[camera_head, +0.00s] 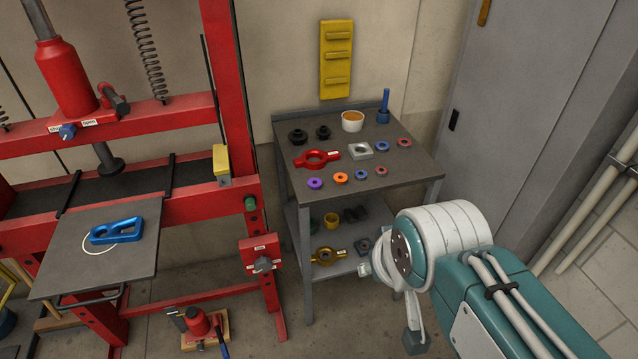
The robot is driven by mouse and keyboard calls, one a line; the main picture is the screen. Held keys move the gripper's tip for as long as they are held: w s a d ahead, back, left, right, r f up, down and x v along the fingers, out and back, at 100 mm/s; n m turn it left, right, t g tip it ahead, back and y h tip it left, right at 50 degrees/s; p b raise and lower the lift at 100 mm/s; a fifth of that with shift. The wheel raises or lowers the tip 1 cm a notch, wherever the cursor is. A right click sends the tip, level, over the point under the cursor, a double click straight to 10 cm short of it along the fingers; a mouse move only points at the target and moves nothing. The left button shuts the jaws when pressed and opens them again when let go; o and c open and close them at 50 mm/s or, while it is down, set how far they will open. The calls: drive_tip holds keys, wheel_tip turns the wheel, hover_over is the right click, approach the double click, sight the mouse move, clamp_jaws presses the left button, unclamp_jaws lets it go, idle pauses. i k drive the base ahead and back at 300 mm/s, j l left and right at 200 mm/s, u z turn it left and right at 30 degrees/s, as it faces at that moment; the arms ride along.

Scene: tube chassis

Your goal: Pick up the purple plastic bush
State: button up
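The purple plastic bush (315,183) is a small ring lying on the front left part of the top of the grey table (408,175). An orange ring (340,178) lies just to its right. My gripper (415,341) is at the lower right, low down in front of the table and well apart from the bush. Only a dark part of it shows beneath my white wrist joint, so its fingers cannot be made out. The bush is in full view.
Blue and red rings, a red handled part (317,158), a square grey block (360,150), black parts, a white cup (352,121) and a blue post (383,107) share the tabletop. A red press frame (236,90) stands left; a grey door (520,90) is right.

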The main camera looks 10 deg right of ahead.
sight(314, 182)
drive_tip(key=i+l+u, duration=0.75)
drive_tip(key=i+l, duration=0.3)
drive_tip(key=l, duration=0.1)
